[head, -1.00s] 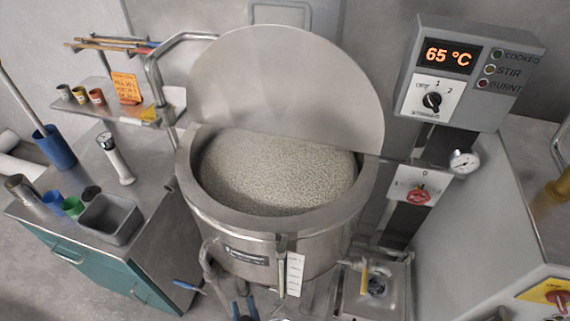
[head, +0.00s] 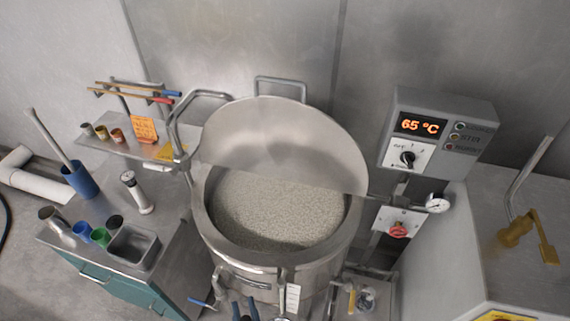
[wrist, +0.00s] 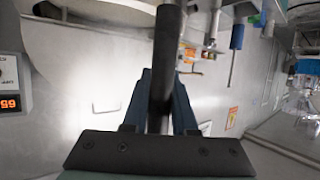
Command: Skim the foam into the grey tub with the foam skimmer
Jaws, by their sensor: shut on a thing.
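In the wrist view my gripper (wrist: 155,95) has its dark blue fingers shut on a dark, round handle (wrist: 168,50). The far end of that handle is out of view, so I cannot tell from the shape that it is the foam skimmer. In the head view two dark blue finger shapes, likely my gripper (head: 245,309), show at the bottom edge in front of the kettle. The kettle (head: 232,247) is half covered by a round lid and holds a pale, grainy, foam-like surface (head: 285,208). The grey tub (head: 128,265) stands on the left counter, its inside looking empty.
Several cups, a blue one (head: 82,230) among them, stand beside the tub. A rack (head: 130,90) holds long-handled tools. A control box (head: 425,140) reading 65 °C and a gauge (head: 438,203) are right of the kettle.

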